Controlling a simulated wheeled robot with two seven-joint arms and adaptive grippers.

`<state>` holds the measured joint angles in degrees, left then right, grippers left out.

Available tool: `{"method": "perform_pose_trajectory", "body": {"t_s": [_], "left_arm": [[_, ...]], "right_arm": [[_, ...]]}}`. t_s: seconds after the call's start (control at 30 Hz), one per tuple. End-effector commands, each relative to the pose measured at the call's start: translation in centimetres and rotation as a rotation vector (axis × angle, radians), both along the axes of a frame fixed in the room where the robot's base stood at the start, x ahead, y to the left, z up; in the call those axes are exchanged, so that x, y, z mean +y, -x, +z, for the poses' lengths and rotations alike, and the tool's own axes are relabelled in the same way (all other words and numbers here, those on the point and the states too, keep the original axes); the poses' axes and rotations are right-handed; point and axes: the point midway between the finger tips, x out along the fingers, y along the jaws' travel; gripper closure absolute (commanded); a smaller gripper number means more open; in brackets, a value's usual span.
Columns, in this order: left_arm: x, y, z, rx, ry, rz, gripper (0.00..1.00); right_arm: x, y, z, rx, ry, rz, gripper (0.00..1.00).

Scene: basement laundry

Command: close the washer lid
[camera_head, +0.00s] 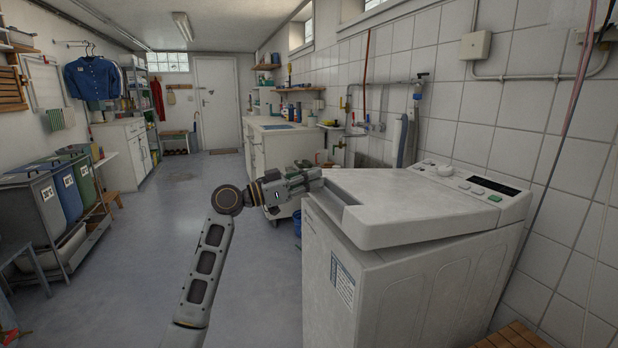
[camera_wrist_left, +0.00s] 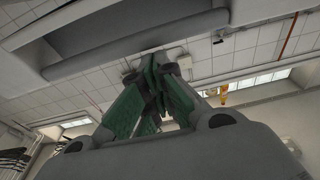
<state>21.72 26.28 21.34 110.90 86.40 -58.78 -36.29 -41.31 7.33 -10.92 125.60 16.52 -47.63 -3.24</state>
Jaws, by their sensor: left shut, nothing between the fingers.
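The white top-loading washer (camera_head: 400,290) stands at the right in the head view. Its lid (camera_head: 415,200) lies low and nearly level over the top; I cannot tell whether it is fully seated. A recessed grip shows along the lid's left edge. My left gripper (camera_head: 313,177) is at the far end of that edge, with its fingertips close to the lid; contact is not clear. In the left wrist view the green-padded fingers (camera_wrist_left: 155,70) meet and hold nothing. A pale edge with a long recess, apparently the lid (camera_wrist_left: 130,35), spans the top there. My right gripper is out of view.
The washer's control panel (camera_head: 475,183) is behind the lid, against the tiled wall. Pipes and a hose run along that wall. A wooden slatted piece (camera_head: 512,337) is at the lower right. Laundry bins (camera_head: 68,190) stand at the left. The floor between is clear.

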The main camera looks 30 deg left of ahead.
Motion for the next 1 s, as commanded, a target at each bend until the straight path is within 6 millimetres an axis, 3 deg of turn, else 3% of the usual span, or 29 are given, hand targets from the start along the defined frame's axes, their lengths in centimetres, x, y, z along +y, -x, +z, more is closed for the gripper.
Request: {"method": "perform_pose_trajectory", "body": {"t_s": [0.3, 0.7, 1.0], "left_arm": [[0.1, -0.7, -4.0, 0.003, 0.000, -0.001, 1.00], [0.2, -0.6, -7.5, 0.015, -0.004, -0.003, 1.00], [0.2, -0.5, -7.5, 0.007, -0.003, -0.001, 1.00]], "right_arm": [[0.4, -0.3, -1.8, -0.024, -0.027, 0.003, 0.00], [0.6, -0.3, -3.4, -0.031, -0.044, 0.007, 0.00], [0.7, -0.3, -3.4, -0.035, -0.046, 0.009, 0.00]]}}
